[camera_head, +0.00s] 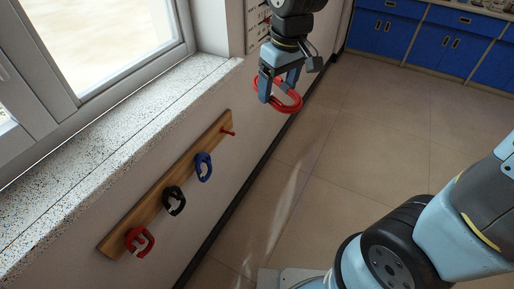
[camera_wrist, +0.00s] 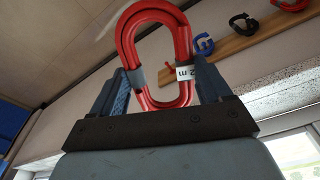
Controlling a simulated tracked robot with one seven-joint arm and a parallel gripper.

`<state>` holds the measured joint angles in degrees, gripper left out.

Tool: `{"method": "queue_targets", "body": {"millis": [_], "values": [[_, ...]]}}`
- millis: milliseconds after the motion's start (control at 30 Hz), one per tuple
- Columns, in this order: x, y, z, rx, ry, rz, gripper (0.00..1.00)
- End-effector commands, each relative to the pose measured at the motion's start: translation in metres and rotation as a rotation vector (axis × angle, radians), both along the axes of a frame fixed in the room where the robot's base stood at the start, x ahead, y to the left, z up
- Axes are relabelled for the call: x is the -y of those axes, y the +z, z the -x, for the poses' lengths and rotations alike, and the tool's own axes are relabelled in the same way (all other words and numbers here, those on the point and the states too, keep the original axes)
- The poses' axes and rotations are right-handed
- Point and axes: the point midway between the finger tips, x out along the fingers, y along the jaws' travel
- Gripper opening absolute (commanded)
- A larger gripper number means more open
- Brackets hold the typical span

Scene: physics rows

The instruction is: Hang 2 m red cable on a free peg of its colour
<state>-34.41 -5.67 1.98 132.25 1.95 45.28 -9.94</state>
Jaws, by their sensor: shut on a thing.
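My gripper (camera_head: 278,88) is shut on a red cable coil (camera_head: 293,106), held in the air at the upper middle of the head view. In the wrist view the coil (camera_wrist: 128,42) is an upright oval loop between the fingers, with a white "2 m" label (camera_wrist: 188,72) and grey bands. A wooden peg rail (camera_head: 152,203) is fixed to the wall below the sill. A bare red peg (camera_head: 228,132) sticks out at its far end, apart from the coil. In the wrist view a red peg (camera_wrist: 168,67) shows through the loop.
The rail also bears a blue coil (camera_head: 204,167), a black coil (camera_head: 174,201) and another red coil (camera_head: 140,242). A speckled window sill (camera_head: 105,150) juts out above the rail. Blue cabinets (camera_head: 440,45) stand far back. The tiled floor (camera_head: 370,130) between is clear.

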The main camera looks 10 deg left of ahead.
Motion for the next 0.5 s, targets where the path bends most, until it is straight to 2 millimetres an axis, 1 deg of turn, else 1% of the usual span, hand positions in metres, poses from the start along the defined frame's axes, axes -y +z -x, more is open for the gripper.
{"method": "queue_targets", "body": {"millis": [33, 233, 300, 500], "values": [[-0.003, -0.012, -0.015, 0.012, 0.002, -0.015, 0.46], [-0.017, -0.051, -0.066, 0.087, 0.035, -0.093, 0.46], [-0.021, -0.062, -0.079, 0.111, 0.046, -0.119, 0.46], [-0.028, -0.081, -0.1, 0.152, 0.068, -0.165, 0.46]]}}
